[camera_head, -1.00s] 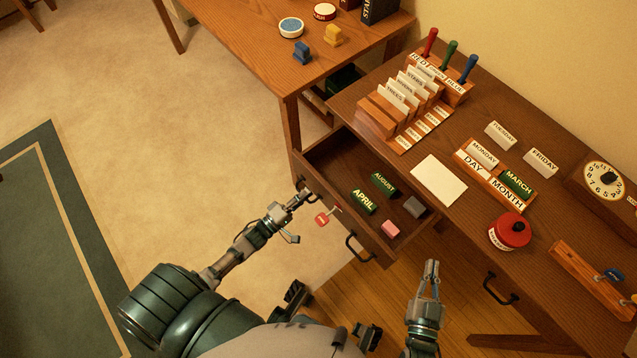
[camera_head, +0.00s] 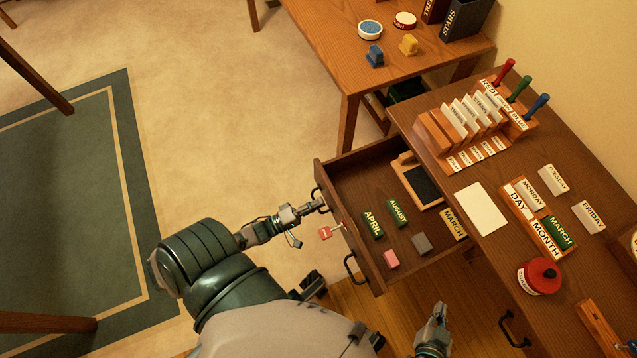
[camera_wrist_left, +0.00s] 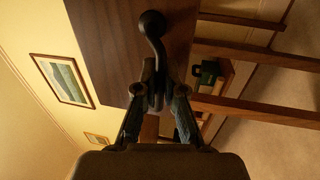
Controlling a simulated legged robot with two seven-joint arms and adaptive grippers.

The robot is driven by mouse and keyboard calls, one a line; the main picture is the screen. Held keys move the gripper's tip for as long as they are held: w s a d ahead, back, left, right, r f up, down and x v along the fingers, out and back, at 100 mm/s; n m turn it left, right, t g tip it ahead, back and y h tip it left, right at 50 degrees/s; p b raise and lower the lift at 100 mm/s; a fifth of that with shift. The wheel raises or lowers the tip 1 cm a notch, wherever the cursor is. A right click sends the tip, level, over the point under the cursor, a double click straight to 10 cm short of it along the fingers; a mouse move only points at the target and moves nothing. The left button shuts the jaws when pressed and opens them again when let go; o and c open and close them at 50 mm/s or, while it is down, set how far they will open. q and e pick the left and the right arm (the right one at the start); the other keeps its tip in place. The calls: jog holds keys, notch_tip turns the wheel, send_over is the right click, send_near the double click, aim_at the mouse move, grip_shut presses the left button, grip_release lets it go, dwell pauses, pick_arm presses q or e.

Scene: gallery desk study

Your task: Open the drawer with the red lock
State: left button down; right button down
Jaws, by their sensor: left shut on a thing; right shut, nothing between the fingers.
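The wooden drawer (camera_head: 331,182) stands pulled well out of the desk (camera_head: 447,135). A red tag (camera_head: 325,233) hangs at a key or lock on its front. My left gripper (camera_head: 318,204) is shut on the drawer's left black handle (camera_head: 319,196); the left wrist view shows the dark handle (camera_wrist_left: 153,45) between the fingers (camera_wrist_left: 158,95). My right gripper (camera_head: 438,312) is shut and empty, right of the drawer.
On the desk are a card rack (camera_head: 463,125), a white card (camera_head: 481,208), a DAY and MONTH holder (camera_head: 533,218) and a red-topped jar (camera_head: 539,276). A second table (camera_head: 335,60) stands behind. Open floor (camera_head: 225,110) lies left of the drawer.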

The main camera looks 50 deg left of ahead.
pick_arm(q)
jog(key=c, duration=1.3)
grip_release()
jog(key=shift+a+f, duration=0.15)
jog(key=shift+a, duration=0.15)
jog(key=shift+o, duration=0.2)
jog(key=shift+w+a, duration=0.1)
jog(key=v, duration=1.2)
pick_arm(e)
jog(key=shift+a, duration=0.25)
pick_arm(q)
jog(key=shift+f, duration=0.1)
pick_arm(e)
jog(key=shift+d, duration=0.1)
